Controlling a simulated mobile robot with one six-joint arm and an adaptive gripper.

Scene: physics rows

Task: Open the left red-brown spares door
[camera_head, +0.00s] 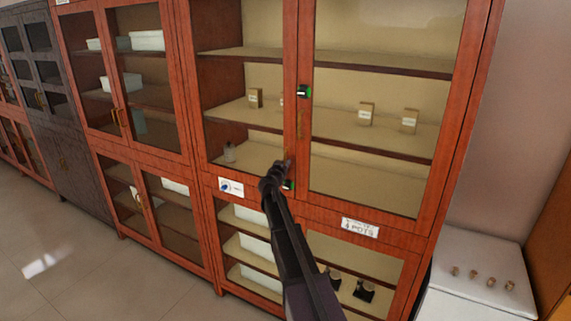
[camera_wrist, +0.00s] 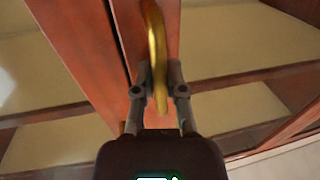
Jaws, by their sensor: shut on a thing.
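The upper left glass door (camera_head: 245,95) of the red-brown cabinet appears closed, beside the upper right glass door (camera_head: 380,75). My gripper (camera_head: 287,164) reaches up to the stile where the two doors meet. In the wrist view, its two fingers (camera_wrist: 160,88) are shut on a curved brass handle (camera_wrist: 155,35), near one end of it. In the head view, the held handle appears to be the left door's, mostly hidden by my gripper. A second brass handle (camera_head: 301,122) is on the right door, a little higher.
Small black boxes with green marks sit at the door seam, above (camera_head: 304,91) and below my gripper. A sign with a blue round mark (camera_head: 231,187) is below the left door. A white counter (camera_head: 475,275) stands at the right. Open floor (camera_head: 90,255) lies to the left.

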